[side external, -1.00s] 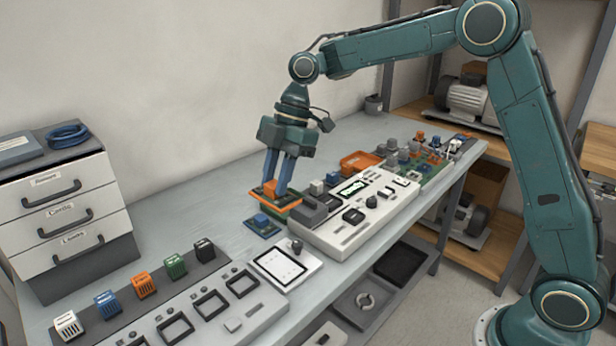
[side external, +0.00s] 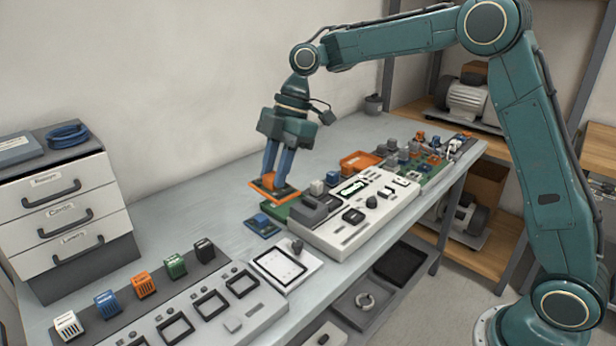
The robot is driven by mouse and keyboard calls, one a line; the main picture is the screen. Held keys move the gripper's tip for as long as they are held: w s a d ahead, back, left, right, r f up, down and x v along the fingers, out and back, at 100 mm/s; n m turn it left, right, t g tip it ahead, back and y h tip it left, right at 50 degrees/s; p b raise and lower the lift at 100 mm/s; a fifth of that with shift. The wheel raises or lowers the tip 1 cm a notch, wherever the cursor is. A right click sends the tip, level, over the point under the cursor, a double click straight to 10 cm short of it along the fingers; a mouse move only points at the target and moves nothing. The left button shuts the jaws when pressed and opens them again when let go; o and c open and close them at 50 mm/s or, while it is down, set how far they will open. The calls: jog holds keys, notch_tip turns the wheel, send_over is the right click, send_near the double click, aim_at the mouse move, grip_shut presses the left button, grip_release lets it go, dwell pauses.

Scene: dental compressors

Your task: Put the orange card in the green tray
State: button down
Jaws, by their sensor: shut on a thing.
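The orange card (side external: 260,193) is a flat board with an orange rim and a raised orange block on top. My gripper (side external: 274,182) is shut on this block, with its two blue fingers pointing down. The green tray (side external: 277,212) is on the bench just below and in front of the card in the side view, left of the white console. The card overlaps the tray's far part in the picture. Whether the card touches the tray or hangs clear of it I cannot tell. The tray's far side is hidden.
A blue card (side external: 262,225) lies on the bench in front of the tray. The white console (side external: 350,225) stands close on the right. An orange tray (side external: 361,161) is farther back. Coloured blocks line the front left. The bench left of the tray is clear.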

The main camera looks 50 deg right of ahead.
jog(key=w+d+m+t+h, duration=0.2)
jog(key=w+d+m+t, duration=0.1)
jog(key=w+d+m, duration=0.55)
jog(key=m+t+h, duration=0.1)
jog(key=m+h, duration=0.2)
jog(key=m, duration=0.6)
send_over(285, 206)
jog(key=s, duration=0.2)
notch_tip(285, 206, down, 16)
jog(key=shift+w+d+f, duration=0.1)
jog(key=shift+w, duration=0.05)
jog(key=shift+f, duration=0.1)
jog(key=shift+f, duration=2.05)
jog(key=c, duration=1.1)
grip_release()
jog(key=shift+f, duration=0.1)
jog(key=shift+c, duration=0.2)
